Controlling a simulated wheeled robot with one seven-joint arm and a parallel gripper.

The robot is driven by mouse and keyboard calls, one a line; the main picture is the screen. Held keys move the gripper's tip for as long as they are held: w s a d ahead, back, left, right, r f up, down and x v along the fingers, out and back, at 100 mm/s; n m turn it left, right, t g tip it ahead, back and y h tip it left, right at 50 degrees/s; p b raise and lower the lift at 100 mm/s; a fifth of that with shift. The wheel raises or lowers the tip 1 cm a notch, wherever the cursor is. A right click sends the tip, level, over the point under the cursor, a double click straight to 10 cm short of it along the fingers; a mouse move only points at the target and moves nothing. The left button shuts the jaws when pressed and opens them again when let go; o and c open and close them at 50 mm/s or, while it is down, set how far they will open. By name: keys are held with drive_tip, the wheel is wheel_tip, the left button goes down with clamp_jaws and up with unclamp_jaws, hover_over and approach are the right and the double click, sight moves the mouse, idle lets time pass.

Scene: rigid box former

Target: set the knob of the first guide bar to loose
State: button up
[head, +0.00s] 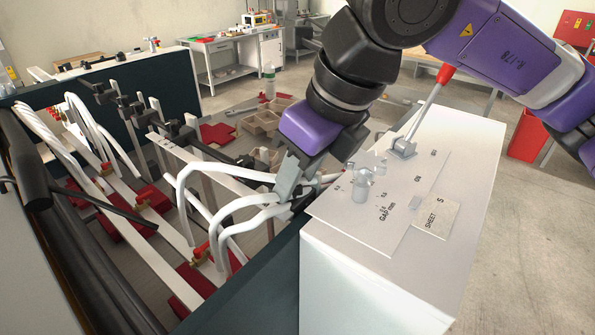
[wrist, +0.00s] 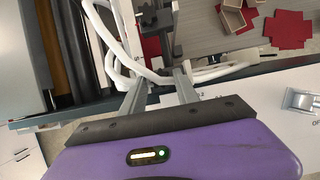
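My gripper (head: 287,186) hangs over the near edge of the box former, beside the white cabinet.
White curved tubes (head: 208,172) pass close by the fingers. The white cabinet (head: 400,260) carries a gap dial (head: 361,185) and a red-tipped lever (head: 428,108). Red pieces and open boxes (head: 262,121) lie behind. A dark side wall (head: 260,275) runs along the near side.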

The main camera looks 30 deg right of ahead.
drive_tip(key=shift+c, duration=0.5)
clamp_jaws()
